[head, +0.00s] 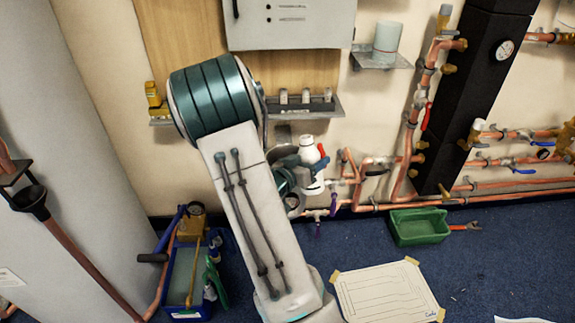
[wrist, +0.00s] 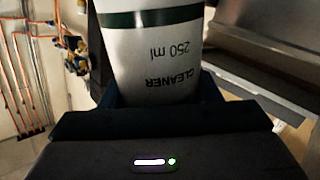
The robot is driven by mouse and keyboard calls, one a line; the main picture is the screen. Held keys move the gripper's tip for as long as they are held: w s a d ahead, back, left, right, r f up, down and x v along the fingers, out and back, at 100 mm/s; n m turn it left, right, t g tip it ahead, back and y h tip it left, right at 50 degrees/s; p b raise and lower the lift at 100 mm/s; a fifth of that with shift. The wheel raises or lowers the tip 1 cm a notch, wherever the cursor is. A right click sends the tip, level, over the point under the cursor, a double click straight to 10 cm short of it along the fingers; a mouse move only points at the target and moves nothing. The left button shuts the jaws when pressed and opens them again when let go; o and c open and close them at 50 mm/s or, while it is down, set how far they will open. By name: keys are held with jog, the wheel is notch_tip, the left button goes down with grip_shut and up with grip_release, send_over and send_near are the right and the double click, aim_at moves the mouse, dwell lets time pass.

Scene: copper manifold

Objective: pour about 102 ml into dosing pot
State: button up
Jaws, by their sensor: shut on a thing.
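My gripper (head: 299,168) is shut on a white bottle (head: 309,152), in front of the pipework at the wall. In the wrist view the bottle (wrist: 155,55) stands between the dark jaws, with a dark green band and the words CLEANER and 250 ml upside down. In the head view it looks roughly upright. Its opening and liquid level cannot be made out. No pouring stream shows. I cannot tell for sure which thing is the dosing pot; a pale cylindrical vessel (head: 387,38) stands on a small wall shelf at the upper right.
Copper pipes (head: 402,160) with valves run along the wall right of the bottle. A narrow shelf (head: 306,106) with small items is above it. A green tray (head: 419,227), a blue bin (head: 187,280) and a paper sheet (head: 388,293) are on the blue floor.

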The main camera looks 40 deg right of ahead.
jog(key=shift+s+f+m+h+b, duration=0.15)
jog(key=shift+f+m+b, duration=0.15)
jog(key=shift+f+b, duration=0.65)
jog(key=shift+f+m+h+b, duration=0.15)
jog(key=shift+f+m+b, duration=0.15)
jog(key=shift+f+b, duration=0.6)
jog(key=m+b, duration=0.1)
jog(key=b, duration=0.2)
jog(key=shift+s+r+t, duration=0.1)
jog(key=shift+r+t, duration=0.2)
jog(key=shift+r, duration=0.05)
jog(key=shift+m, duration=0.3)
